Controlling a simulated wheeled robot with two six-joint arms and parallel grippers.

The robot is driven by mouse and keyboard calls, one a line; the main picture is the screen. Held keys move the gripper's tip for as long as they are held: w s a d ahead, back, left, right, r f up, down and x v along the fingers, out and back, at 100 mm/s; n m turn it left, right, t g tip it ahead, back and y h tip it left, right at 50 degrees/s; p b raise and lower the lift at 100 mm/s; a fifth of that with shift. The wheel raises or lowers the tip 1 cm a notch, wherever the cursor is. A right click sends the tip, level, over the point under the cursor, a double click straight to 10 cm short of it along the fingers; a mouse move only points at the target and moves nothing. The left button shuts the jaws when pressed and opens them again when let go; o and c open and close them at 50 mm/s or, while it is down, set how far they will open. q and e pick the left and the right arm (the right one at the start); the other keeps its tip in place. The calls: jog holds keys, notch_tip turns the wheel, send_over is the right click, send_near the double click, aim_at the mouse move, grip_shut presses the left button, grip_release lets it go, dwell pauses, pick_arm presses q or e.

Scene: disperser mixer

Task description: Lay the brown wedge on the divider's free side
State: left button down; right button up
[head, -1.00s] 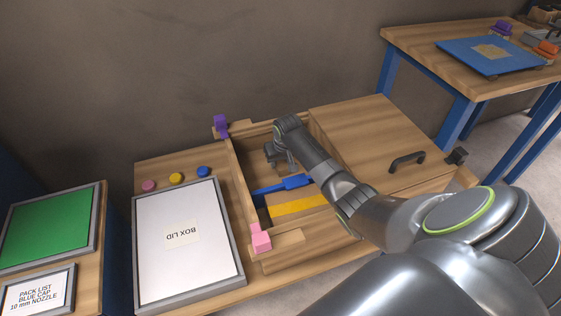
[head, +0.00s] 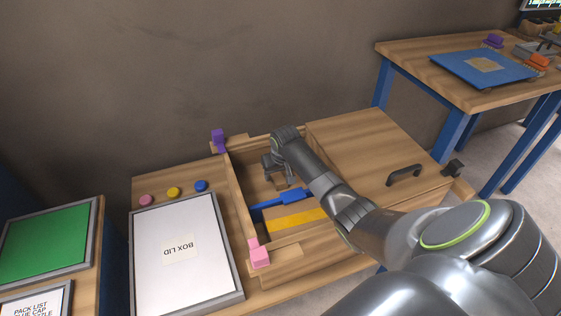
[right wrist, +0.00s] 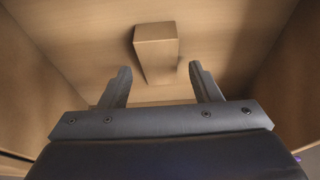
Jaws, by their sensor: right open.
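The brown wedge (right wrist: 156,48) shows in the right wrist view as a wooden block on the wooden floor, just beyond and between my right fingertips. My right gripper (right wrist: 160,75) is open and empty, pointing down at it. In the head view my right gripper (head: 275,178) is inside the open wooden box (head: 236,195), in its far part; the wedge cannot be made out there. A blue bar (head: 285,198), perhaps the divider, crosses the box with a yellow strip (head: 298,220) on its near side. My left gripper is not in view.
A white BOX LID panel (head: 200,270) lies left of the box, with pink, yellow and blue discs (head: 173,191) behind it. A purple block (head: 218,140) and a pink block (head: 259,254) sit at the box's left corners. A wooden cover (head: 365,150) with a black handle closes the right part.

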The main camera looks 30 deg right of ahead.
aim_at(282, 182)
pick_arm(q)
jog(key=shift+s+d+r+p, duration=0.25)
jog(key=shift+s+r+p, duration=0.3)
jog(key=shift+p, duration=0.55)
pick_arm(e)
jog(key=v, duration=1)
jog(key=shift+s+r, duration=0.15)
jog(key=shift+r, duration=0.15)
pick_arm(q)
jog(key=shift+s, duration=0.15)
